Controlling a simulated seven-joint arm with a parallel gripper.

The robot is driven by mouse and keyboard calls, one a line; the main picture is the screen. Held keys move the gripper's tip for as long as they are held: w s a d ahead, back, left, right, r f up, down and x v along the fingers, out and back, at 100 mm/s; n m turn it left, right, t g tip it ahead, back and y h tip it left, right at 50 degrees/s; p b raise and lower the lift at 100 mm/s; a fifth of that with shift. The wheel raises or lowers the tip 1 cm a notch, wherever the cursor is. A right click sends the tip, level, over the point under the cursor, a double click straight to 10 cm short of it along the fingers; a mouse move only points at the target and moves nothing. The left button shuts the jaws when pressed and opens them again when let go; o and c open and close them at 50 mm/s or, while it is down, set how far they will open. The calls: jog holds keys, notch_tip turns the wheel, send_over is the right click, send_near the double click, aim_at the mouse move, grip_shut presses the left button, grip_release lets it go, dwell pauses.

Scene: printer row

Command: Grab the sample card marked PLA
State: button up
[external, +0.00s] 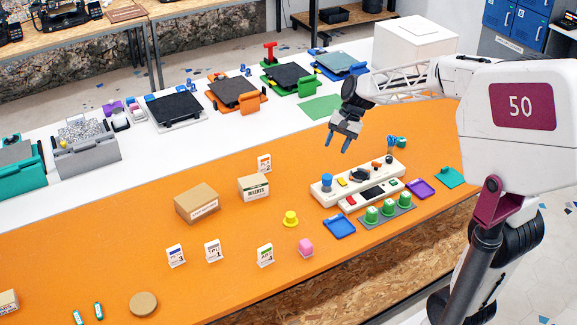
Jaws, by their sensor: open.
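Several small white sample cards stand upright on the orange table. One with a blue top (176,256) and one with a red-brown mark (213,251) stand side by side at the front left. A card with green (265,255) stands to their right. A card with an orange top (264,163) stands farther back, behind the small box. Their lettering is too small to tell surely which reads PLA. My gripper (338,146) is open and empty, pointing down above the table, up and right of all the cards.
Two cardboard boxes (197,204) (254,187) stand between the back card and the front cards. A yellow knob (291,219) and pink block (306,247) are nearby. A white control panel (357,181) lies below my gripper. Printers line the white table behind.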

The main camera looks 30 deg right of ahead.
jog(key=w+f+m+y, duration=0.1)
jog(key=w+f+m, duration=0.15)
jog(key=w, duration=0.45)
jog(key=w+a+f+m+y, duration=0.1)
jog(key=w+f+y, duration=0.1)
jog(key=w+f, duration=0.35)
jog(key=w+f+m+y, duration=0.1)
jog(key=w+f+m, duration=0.1)
jog(key=w, duration=0.6)
jog(key=m+y, duration=0.4)
jog(key=m, duration=0.1)
send_near(269, 155)
jog(key=x, duration=0.4)
jog(key=shift+w+a+f, duration=0.1)
jog(key=shift+a+f, duration=0.05)
jog(key=shift+x, duration=1.3)
jog(key=shift+a, duration=0.1)
jog(key=shift+x, duration=2.55)
grip_shut()
